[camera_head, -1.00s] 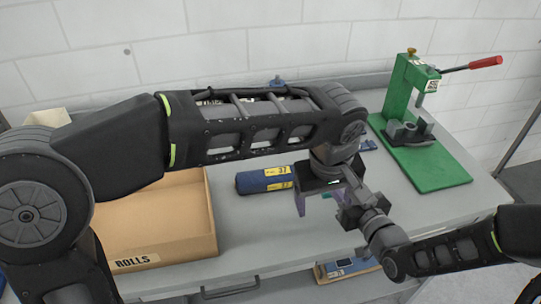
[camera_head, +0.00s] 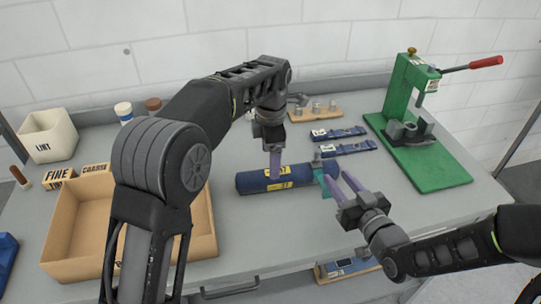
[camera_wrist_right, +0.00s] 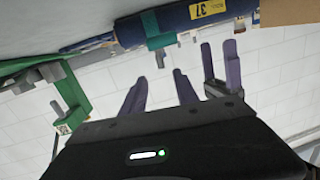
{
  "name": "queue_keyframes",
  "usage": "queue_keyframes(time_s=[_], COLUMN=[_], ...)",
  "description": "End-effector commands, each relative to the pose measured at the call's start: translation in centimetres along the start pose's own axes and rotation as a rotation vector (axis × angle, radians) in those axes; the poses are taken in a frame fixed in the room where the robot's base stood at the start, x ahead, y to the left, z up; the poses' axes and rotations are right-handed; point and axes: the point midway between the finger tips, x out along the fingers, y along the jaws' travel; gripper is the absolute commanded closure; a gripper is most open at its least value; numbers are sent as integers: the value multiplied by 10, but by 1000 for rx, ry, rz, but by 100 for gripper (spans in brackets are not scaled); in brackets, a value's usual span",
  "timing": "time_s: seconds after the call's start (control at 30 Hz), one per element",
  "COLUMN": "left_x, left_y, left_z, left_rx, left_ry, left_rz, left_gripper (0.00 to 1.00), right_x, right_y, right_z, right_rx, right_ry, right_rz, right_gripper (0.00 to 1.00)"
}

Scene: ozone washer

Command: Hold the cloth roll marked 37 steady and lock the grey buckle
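The blue cloth roll (camera_head: 252,184) with a yellow 37 label lies on the grey table; it also shows in the right wrist view (camera_wrist_right: 175,20). A teal strap (camera_wrist_right: 150,22) wraps it near its right end. A small grey piece, apparently the buckle (camera_wrist_right: 160,59), stands out from the strap. My left gripper (camera_head: 275,175) points down over the middle of the roll. In the right wrist view its fingers are apart and appear just clear of the roll. My right gripper (camera_head: 341,178) is open and empty beside the strapped end, its fingers pointing toward the strap.
A wooden tray (camera_head: 135,257) stands at left, with a LINT bin (camera_head: 49,140) behind it. Two flat blue straps (camera_head: 348,148) and a wooden peg block (camera_head: 315,114) lie behind the roll. A green press (camera_head: 405,90) stands at right. The table's front middle is clear.

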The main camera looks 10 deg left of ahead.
Motion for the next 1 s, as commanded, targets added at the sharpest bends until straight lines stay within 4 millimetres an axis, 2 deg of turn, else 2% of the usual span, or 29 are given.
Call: queue_keyframes(time_s=[0.17, 0.6, 0.73, 1.0], left_x=[12, 70, 77, 77], left_y=[-1, 0, 0, 0], left_z=[0, 0, 0, 0], left_rx=[1, 2, 2, 3], left_ry=[2, 1, 0, 0], left_rz=[-3, 0, 0, 1], left_gripper=[20, 20, 20, 22], right_x=[0, 0, 0, 0], right_y=[0, 0, 0, 0], right_z=[0, 0, 0, 0], right_rx=[0, 0, 0, 0], right_ry=[0, 0, 0, 0], right_rz=[0, 0, 0, 0], right_gripper=[64, 64, 64, 64])
